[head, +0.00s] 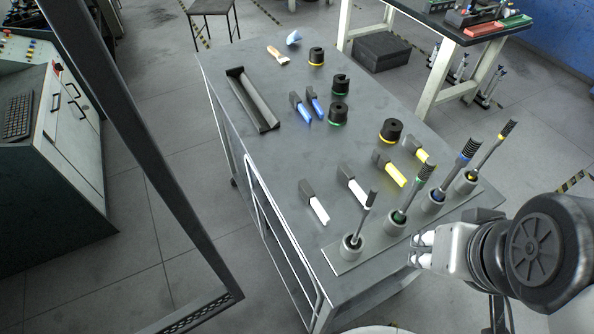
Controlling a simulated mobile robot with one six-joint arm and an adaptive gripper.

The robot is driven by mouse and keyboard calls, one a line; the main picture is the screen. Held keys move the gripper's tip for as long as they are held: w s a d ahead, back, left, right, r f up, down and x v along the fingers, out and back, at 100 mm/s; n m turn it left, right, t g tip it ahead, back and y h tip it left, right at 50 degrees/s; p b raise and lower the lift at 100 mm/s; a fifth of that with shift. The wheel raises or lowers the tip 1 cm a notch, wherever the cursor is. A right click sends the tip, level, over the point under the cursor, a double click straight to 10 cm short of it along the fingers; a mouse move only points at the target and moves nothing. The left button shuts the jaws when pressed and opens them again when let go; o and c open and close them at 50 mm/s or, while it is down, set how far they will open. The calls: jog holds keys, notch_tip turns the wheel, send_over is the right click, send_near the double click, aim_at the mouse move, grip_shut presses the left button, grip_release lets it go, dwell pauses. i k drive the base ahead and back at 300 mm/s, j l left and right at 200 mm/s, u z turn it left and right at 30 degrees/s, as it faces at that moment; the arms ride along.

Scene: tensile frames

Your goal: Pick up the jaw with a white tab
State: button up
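Two dark jaws with white tabs lie on the grey cart top (262,180). One white-tab jaw (315,203) is nearer the cart's left edge, and the other white-tab jaw (353,186) lies just right of it. Both lie flat, with their tabs toward the lower right. My gripper (417,249) is at the cart's near right edge, right of both jaws and apart from them. Its two fingers show a gap between them, with nothing seen in it.
A row of upright rods in round holders (395,223) stands between my gripper and the jaws.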

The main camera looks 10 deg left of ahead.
aim_at(307, 192)
jog(key=k+u, duration=0.1)
jog(key=u, duration=0.75)
